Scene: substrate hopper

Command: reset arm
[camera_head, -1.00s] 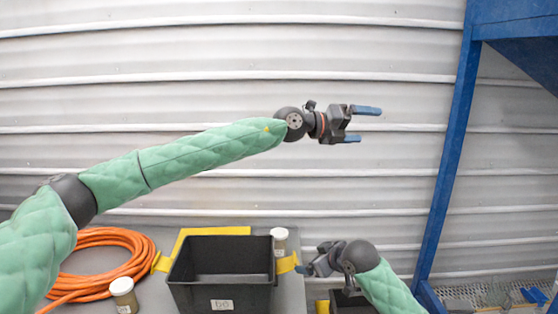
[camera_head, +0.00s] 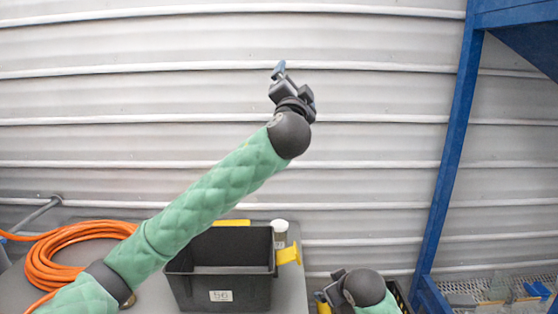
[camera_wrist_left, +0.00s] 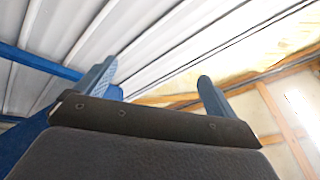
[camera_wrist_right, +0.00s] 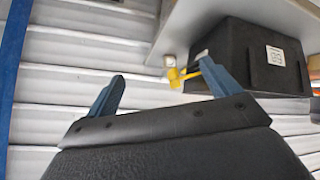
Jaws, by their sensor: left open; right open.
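My left gripper (camera_head: 279,71) is raised in front of the corrugated wall, well above the table. Its two blue fingers are apart and empty in the left wrist view (camera_wrist_left: 155,88), with wall and roof beams beyond. My right gripper is low at the right end of the table in the head view (camera_head: 330,286), its fingertips hard to make out there. In the right wrist view its blue fingers (camera_wrist_right: 160,80) are apart with nothing between them.
A black bin (camera_head: 222,293) with a white label stands on the grey table (camera_head: 152,295). A jar (camera_head: 280,232) and a yellow clip (camera_head: 289,255) are beside it. An orange hose coil (camera_head: 62,262) lies at left. A blue post (camera_head: 446,160) stands at right.

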